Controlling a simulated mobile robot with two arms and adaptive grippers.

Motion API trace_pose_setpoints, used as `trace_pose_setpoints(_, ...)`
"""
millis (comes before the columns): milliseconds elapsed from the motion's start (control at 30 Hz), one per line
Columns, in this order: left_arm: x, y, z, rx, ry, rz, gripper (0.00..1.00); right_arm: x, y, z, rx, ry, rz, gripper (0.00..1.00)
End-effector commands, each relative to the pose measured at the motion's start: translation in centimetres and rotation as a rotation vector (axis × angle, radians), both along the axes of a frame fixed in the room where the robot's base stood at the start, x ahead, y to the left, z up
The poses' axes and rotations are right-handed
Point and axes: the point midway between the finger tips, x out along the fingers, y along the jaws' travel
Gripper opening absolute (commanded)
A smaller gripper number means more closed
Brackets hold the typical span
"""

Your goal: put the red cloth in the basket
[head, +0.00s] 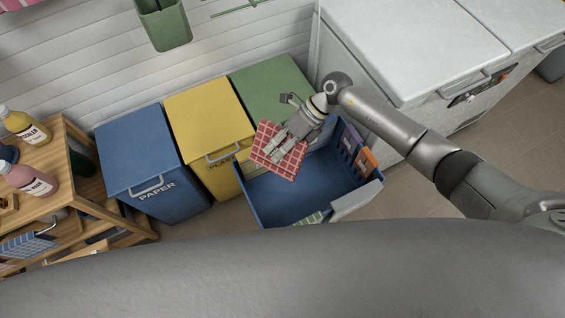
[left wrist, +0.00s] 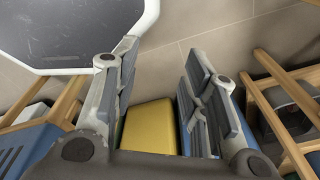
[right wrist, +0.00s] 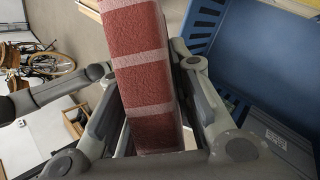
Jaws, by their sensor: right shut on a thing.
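The red checked cloth (head: 265,157) is a folded, block-like piece held in my right gripper (head: 284,146) over the left part of the blue basket (head: 262,211). In the right wrist view the cloth (right wrist: 143,65) stands up between the fingers of my right gripper (right wrist: 145,110), and the blue basket (right wrist: 270,50) shows to the right. The cloth is above the basket's open top; how far above is hard to tell. My left gripper (left wrist: 156,75) is open with nothing between its fingers; it is outside the head view.
Blue (head: 135,140), yellow (head: 205,110) and green (head: 270,85) bins stand along the wall behind the basket. A wooden shelf with bottles (head: 75,140) is at left. A white chest (head: 410,50) is at right.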

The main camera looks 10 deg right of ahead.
Motion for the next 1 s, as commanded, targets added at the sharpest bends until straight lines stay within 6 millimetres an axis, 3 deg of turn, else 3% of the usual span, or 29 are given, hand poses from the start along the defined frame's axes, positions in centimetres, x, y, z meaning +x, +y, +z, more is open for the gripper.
trace_pose_setpoints(100,0.0,-0.2,0.3,-0.003,0.000,0.001,0.40,-0.8,-0.2,-3.2,0.044,0.058,-0.242,0.00)
trace_pose_setpoints(333,-0.1,-1.1,0.4,-0.013,0.000,0.001,0.40,-1.5,-0.8,-7.0,0.108,0.094,-0.524,0.00)
trace_pose_setpoints(567,-0.2,-1.2,-0.3,-0.015,0.002,0.000,0.40,-1.7,-1.1,-8.7,0.128,0.095,-0.593,0.00)
trace_pose_setpoints(1000,-0.3,-0.8,-6.5,-0.010,0.003,-0.002,0.40,-1.7,-1.0,-15.1,0.128,0.097,-0.589,0.00)
